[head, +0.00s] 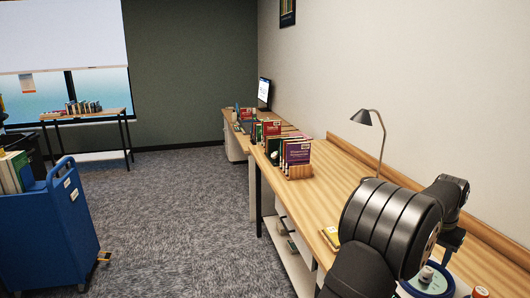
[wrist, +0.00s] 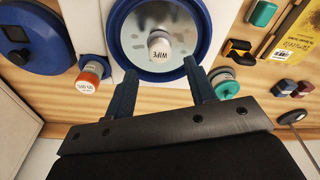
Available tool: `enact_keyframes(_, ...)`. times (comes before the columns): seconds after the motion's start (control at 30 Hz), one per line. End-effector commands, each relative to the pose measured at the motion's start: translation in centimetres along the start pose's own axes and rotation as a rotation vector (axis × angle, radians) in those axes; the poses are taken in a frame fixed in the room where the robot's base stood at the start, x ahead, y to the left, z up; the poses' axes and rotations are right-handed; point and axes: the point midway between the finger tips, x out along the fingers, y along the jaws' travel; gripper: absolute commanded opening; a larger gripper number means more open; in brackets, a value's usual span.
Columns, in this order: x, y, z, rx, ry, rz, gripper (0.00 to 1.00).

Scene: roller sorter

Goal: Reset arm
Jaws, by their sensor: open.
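My gripper (wrist: 160,67) is open in the wrist view, its two dark fingers apart with nothing held between them. Beyond the fingertips, a white-capped container marked WIPE (wrist: 159,45) stands in a round dish with a blue rim (wrist: 117,18). I cannot tell how far the fingertips are from it. In the head view, my dark arm fills the lower right over the wooden desk (head: 345,190). The blue-rimmed dish (head: 412,290) shows partly below the arm; the fingertips are not clear there.
A desk lamp (head: 367,118) and a book rack (head: 300,172) stand on the desk. A blue cart (head: 45,235) stands left on the carpet.

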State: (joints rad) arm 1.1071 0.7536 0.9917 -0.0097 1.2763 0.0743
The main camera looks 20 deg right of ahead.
Motion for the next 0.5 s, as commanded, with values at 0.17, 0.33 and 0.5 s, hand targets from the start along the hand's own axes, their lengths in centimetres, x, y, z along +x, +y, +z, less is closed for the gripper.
enact_keyframes(0.17,-3.8,0.0,-0.1,0.000,0.004,0.000,0.51)
enact_keyframes(0.33,-4.1,0.0,0.1,0.000,-0.005,0.000,0.51)
enact_keyframes(0.5,-0.7,0.0,0.1,0.000,-0.003,0.000,0.51)
